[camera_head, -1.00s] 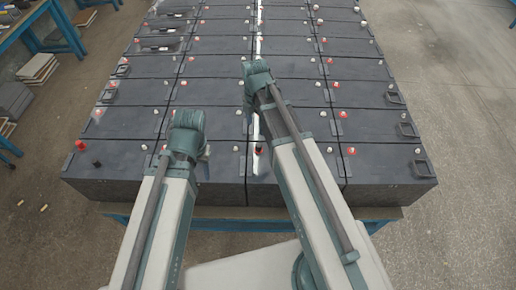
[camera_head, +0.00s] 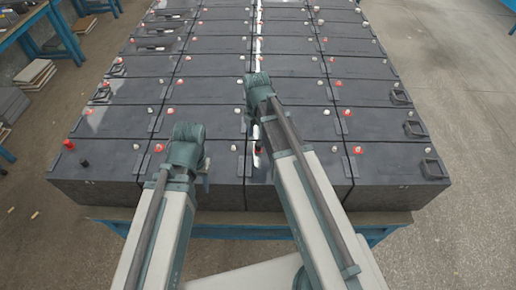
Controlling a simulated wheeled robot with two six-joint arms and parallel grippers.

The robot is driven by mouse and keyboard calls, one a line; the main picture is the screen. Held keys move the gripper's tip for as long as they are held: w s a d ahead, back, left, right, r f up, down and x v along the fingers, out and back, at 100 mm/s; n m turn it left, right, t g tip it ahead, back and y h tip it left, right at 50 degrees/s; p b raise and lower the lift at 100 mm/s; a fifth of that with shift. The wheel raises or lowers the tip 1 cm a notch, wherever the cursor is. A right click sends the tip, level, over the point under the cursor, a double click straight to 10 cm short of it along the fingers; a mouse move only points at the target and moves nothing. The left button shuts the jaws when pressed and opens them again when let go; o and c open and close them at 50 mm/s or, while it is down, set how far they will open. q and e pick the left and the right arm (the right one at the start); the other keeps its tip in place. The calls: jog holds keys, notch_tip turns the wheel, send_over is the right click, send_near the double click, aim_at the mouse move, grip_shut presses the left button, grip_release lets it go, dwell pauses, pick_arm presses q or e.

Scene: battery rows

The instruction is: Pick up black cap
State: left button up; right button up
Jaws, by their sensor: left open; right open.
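The black cap (camera_head: 84,162) stands on the top of the front-left battery, near its left edge. A red cap (camera_head: 69,144) stands just behind it to the left. My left gripper (camera_head: 204,175) is over the front row, well to the right of the black cap; it is mostly hidden behind its own wrist, open and apart from the cap. My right gripper (camera_head: 253,142) is over the middle of the front rows, further right, open and largely hidden by its arm.
Rows of dark batteries (camera_head: 222,160) with red and white terminals fill a blue-framed table (camera_head: 240,232). Raised handles (camera_head: 432,168) line the right side. Left of the front-left battery, the floor is open. A blue workbench (camera_head: 40,20) is at far left.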

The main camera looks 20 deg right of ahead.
aim_at(258, 144)
jog(key=f+b, duration=0.3)
jog(key=shift+d+f, duration=0.25)
jog(key=shift+f, duration=0.15)
jog(key=shift+r, duration=0.1)
grip_shut()
